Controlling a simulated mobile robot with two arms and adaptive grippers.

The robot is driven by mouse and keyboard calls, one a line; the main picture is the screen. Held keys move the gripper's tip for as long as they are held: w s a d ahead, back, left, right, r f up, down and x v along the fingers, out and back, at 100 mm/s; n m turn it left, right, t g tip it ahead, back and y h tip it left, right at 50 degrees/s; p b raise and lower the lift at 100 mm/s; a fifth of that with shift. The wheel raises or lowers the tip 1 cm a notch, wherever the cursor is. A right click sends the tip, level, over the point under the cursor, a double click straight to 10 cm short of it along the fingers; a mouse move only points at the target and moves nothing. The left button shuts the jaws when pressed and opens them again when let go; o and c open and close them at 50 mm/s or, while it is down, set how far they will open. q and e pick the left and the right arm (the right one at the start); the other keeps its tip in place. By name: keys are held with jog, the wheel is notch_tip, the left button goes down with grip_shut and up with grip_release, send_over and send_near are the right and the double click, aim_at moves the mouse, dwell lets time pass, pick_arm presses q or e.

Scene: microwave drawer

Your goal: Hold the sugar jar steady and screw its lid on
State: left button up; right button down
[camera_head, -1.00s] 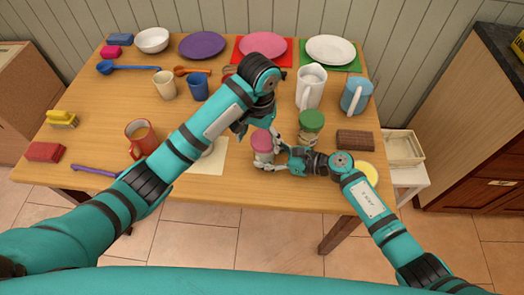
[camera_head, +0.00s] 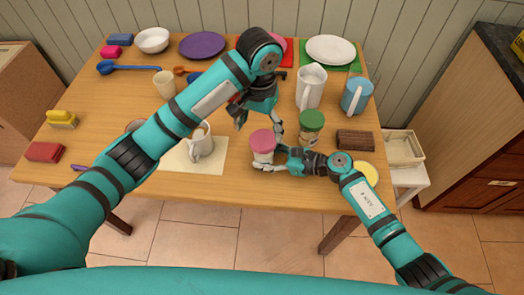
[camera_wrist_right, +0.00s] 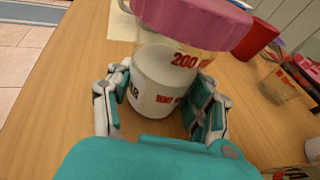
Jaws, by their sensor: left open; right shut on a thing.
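The sugar jar (camera_head: 263,156) stands near the front edge of the table, with white contents. Its pink lid (camera_head: 262,137) sits on top of it; whether the lid is fully tightened I cannot tell. My right gripper (camera_head: 268,161) is shut around the jar's lower body. In the right wrist view the jar (camera_wrist_right: 163,82) is between both fingers, with the lid (camera_wrist_right: 195,20) above them. My left gripper (camera_head: 259,125) is open, pointing down just behind and above the lid, with nothing in it.
A green-lidded jar (camera_head: 311,127) stands close on the right. A white mug (camera_head: 201,141) stands on a pale mat (camera_head: 190,165) to the left. My left arm hides part of the table.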

jog(key=shift+c, duration=2)
grip_release()
jog(key=v, duration=1.2)
jog(key=shift+s, duration=0.1)
